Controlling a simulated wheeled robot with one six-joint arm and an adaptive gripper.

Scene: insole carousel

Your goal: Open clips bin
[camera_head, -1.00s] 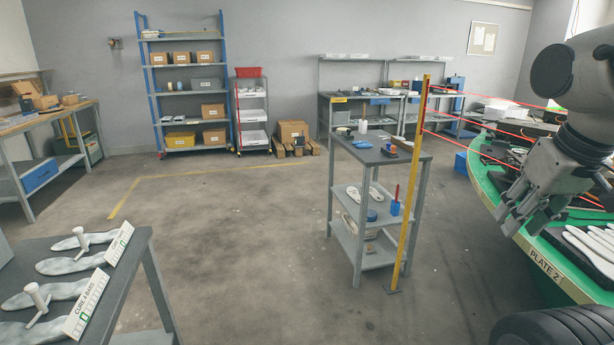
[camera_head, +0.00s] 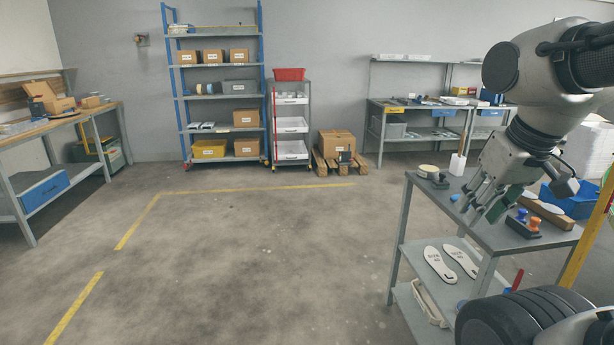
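No bin here carries a label that I can read as clips, so I cannot tell which one is the clips bin. Bins in view are a yellow bin (camera_head: 209,149) on the low shelf of the blue rack, a grey bin (camera_head: 239,87) higher up, a red bin (camera_head: 289,74) on the white-tray trolley, and a blue drawer (camera_head: 45,191) under the left bench, which looks shut. My gripper (camera_head: 487,204) hangs over the grey cart at right, fingers pointing down and apart, with nothing seen between them.
The grey cart (camera_head: 463,212) holds small items on top and insoles (camera_head: 440,264) on its lower shelf. A yellow post (camera_head: 590,235) stands at the right edge. A pallet with a box (camera_head: 337,144) is by the back wall. The middle floor is clear.

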